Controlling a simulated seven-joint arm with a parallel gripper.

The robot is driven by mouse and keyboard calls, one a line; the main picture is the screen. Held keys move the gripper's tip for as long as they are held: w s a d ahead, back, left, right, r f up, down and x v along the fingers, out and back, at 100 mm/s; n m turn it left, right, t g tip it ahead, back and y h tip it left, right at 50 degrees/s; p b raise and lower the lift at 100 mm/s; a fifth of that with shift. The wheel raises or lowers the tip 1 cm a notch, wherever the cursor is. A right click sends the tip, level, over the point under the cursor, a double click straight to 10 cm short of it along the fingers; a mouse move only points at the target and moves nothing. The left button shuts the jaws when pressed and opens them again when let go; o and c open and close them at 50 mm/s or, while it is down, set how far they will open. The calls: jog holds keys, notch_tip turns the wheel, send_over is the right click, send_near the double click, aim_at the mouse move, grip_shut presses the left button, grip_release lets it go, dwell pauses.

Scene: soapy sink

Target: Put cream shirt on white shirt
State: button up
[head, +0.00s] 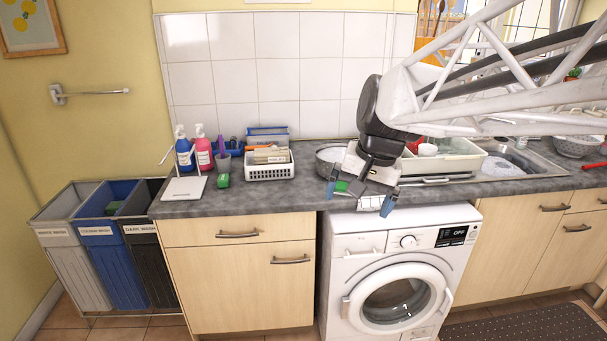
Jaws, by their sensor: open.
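My gripper (360,196) is open, its blue-tipped fingers spread apart at the counter's front edge above the washing machine. A small white piece (370,203) shows between the fingers; I cannot tell whether it is cloth or part of the gripper. I cannot make out a cream shirt or a white shirt anywhere in this view. My gripper and wrist hide part of the counter behind them.
A washing machine (402,278) with its door shut stands below. White, blue and dark wash bins (98,228) stand left. A white basket (270,170), soap bottles (184,152) and metal bowl (329,158) are on the counter. The sink (515,160) is right.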

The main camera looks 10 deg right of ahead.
jog(key=s+d+f+n+h, duration=0.1)
jog(key=s+f, duration=0.3)
jog(key=s, duration=0.4)
jog(key=s+d+f+n+t+h, duration=0.1)
jog(key=s+f+n, duration=0.2)
jog(key=s, duration=0.5)
jog(key=shift+s+d+f, duration=0.15)
jog(key=shift+s+f, duration=0.1)
jog(key=shift+f, duration=0.2)
